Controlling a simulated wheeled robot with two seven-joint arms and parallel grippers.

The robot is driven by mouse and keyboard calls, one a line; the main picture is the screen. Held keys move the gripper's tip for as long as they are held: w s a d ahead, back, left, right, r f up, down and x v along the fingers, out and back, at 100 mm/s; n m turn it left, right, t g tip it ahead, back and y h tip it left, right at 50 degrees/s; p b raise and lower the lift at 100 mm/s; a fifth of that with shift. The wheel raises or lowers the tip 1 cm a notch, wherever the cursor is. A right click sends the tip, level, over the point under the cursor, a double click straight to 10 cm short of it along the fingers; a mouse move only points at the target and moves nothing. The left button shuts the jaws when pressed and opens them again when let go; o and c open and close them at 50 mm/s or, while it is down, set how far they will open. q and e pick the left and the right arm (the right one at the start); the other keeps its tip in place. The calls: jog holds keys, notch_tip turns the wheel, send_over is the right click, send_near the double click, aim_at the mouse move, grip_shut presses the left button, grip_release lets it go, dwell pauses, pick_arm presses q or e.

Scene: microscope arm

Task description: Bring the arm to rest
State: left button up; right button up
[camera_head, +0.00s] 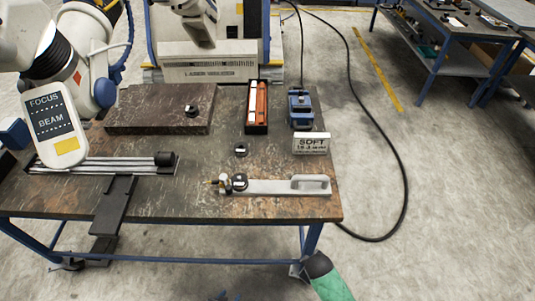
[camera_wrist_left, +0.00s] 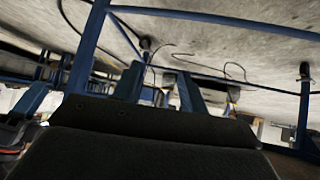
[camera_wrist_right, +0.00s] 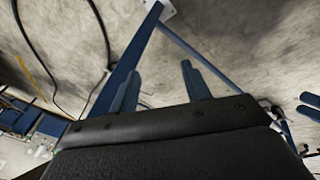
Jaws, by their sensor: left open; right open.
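A thick white arm (camera_head: 28,32) comes in at the top left. Its flat white head (camera_head: 57,122), lettered FOCUS and BEAM with a yellow patch, hangs over the left end of a metal rail (camera_head: 105,164) on the bench. I cannot tell whether the head touches the rail. My right gripper (camera_wrist_right: 158,88) is open and empty over the floor in the right wrist view.
The bench (camera_head: 205,160) carries a dark slab (camera_head: 150,108), a black tray (camera_head: 257,106), a blue device (camera_head: 300,108), a SOFT sign (camera_head: 311,143) and a handled plate (camera_head: 280,187). A green object (camera_head: 330,284) is at the bottom. A cable (camera_head: 402,190) crosses the floor.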

pick_arm(q)
jog(key=s+a+f+g+y+b, duration=0.1)
jog(key=s+f+g, duration=0.1)
jog(key=f, duration=0.5)
jog(key=s+a+f+g+b, duration=0.1)
jog(key=s+a+f+g, duration=0.1)
jog(key=f, duration=0.5)
jog(key=s+a+f+g+y+b, duration=0.1)
jog(key=s+a+f+g+b, duration=0.1)
jog(key=f, duration=0.5)
jog(key=shift+s+a+n+g+y, duration=0.3)
jog(key=shift+s+n+g, duration=0.15)
jog(key=shift+s, duration=0.3)
pick_arm(e)
jog(key=s+d+f+m, duration=0.1)
jog(key=s+f+m, duration=0.1)
jog(key=s+f, duration=0.3)
jog(key=s+d+f+m+g, duration=0.1)
jog(key=s+f+m, duration=0.2)
jog(key=f, duration=1)
jog(key=s+d+f+m+g, duration=0.1)
jog(key=s+d+f+m, duration=0.1)
jog(key=s+f, duration=0.7)
jog(key=shift+f+m, duration=0.3)
jog(key=shift+f, duration=0.25)
jog(key=shift+d, duration=0.1)
